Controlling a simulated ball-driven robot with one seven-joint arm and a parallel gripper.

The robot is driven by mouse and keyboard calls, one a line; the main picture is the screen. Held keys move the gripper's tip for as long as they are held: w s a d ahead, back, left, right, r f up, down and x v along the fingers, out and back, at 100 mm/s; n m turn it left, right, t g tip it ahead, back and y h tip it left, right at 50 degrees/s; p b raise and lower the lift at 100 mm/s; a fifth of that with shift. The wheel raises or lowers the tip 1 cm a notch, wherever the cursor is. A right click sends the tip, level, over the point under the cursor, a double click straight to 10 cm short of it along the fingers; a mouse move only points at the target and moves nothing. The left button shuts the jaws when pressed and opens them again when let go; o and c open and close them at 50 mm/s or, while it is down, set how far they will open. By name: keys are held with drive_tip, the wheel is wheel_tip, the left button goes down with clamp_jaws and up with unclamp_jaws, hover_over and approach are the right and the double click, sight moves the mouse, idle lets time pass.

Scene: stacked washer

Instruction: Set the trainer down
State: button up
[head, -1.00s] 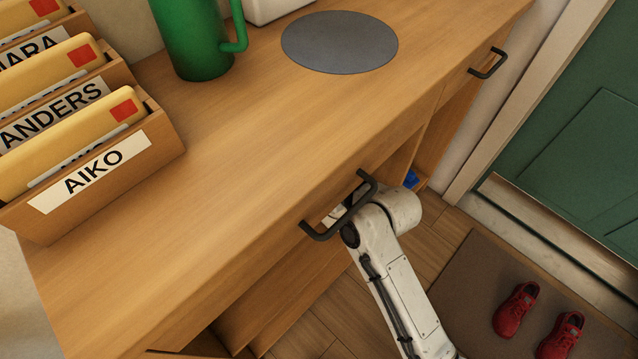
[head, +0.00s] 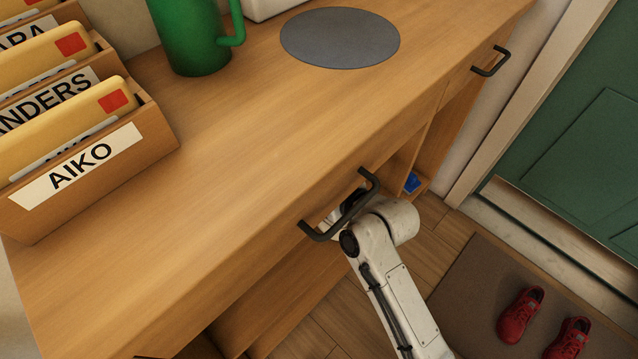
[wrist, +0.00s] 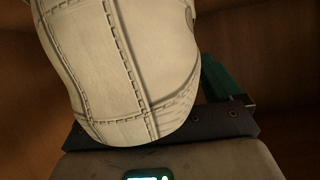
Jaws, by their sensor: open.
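A cream trainer (wrist: 120,70) with dark stitched seams fills the upper middle of the wrist view, very close to the camera. My gripper (wrist: 155,75) is open around or behind it; one teal finger shows to its right, and the other is hidden by the trainer. I cannot tell whether the trainer touches a finger or what it rests on. In the head view my gripper is hidden under the cabinet top, beyond the near black handle (head: 343,212).
Brown wooden walls enclose the wrist view. The wooden cabinet top (head: 240,180) holds name-labelled file boxes (head: 90,165), a green jug (head: 190,35) and a grey round mat (head: 340,38). A blue item (head: 411,182) sits in an open compartment. Red shoes (head: 520,314) stand on a brown doormat (head: 470,290).

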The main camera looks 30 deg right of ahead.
drive_tip(key=shift+r, duration=0.15)
drive_tip(key=p+v, duration=0.4)
drive_tip(key=v, duration=0.8)
drive_tip(key=s+d+f+m+g+h, duration=0.1)
drive_tip(key=s+d+f+g, duration=0.1)
drive_tip(key=s+g, duration=0.3)
drive_tip(key=s+d+f+m+g+h, duration=0.1)
drive_tip(key=s+f+g, duration=0.4)
drive_tip(key=s, duration=0.8)
drive_tip(key=shift+s+d+f+m+g+h, duration=0.15)
drive_tip(key=shift+s+d+m+g+h, duration=0.15)
drive_tip(key=shift+d+g+h, duration=0.5)
